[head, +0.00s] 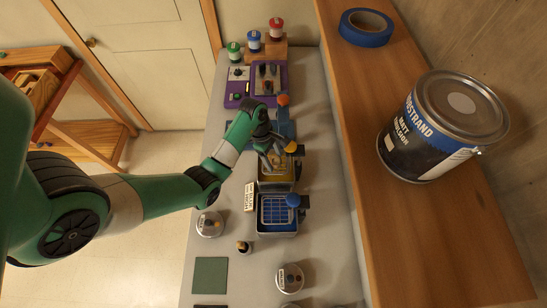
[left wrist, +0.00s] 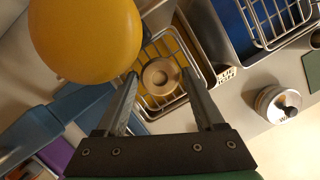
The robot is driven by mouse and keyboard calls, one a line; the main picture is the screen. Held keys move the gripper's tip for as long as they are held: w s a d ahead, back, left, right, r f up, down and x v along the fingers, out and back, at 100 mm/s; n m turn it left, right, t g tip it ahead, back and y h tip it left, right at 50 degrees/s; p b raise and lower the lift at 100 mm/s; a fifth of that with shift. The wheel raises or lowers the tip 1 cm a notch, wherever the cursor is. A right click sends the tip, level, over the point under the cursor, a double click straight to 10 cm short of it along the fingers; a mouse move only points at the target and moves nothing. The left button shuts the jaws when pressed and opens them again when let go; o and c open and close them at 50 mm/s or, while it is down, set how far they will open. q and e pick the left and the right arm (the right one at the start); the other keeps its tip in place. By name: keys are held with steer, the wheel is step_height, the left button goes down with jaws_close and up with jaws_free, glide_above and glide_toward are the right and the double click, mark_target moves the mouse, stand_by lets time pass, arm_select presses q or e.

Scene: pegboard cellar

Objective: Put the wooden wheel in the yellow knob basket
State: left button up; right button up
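In the head view, I cannot make out the wheel clearly at the basket (head: 290,176). The round yellow knob (left wrist: 85,38) is large beside my left gripper, and also shows in the head view (head: 291,146). My left gripper (left wrist: 161,80) is open above the basket, with a finger on each side of the wheel and gaps between. My right gripper is not in view.
A basket with a blue knob (head: 292,200) stands in front of the yellow one. Round lidded containers (head: 209,224) (head: 289,278) and a green mat (head: 210,275) are nearer. Coloured spools (head: 255,41) stand at the back. A paint can (head: 440,125) is on the right shelf.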

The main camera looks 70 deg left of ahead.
mark_target(270, 158)
arm_select(q)
steer(key=shift+r, duration=0.1)
steer(key=shift+r, duration=0.25)
steer(key=p+v, duration=0.2)
steer(key=v, duration=0.4)
steer(key=shift+p, duration=0.35)
steer(key=p+v, duration=0.5)
steer(key=shift+s+a+r+p, duration=0.1)
steer(key=shift+s+r+p, duration=0.05)
steer(key=shift+r+p, duration=0.15)
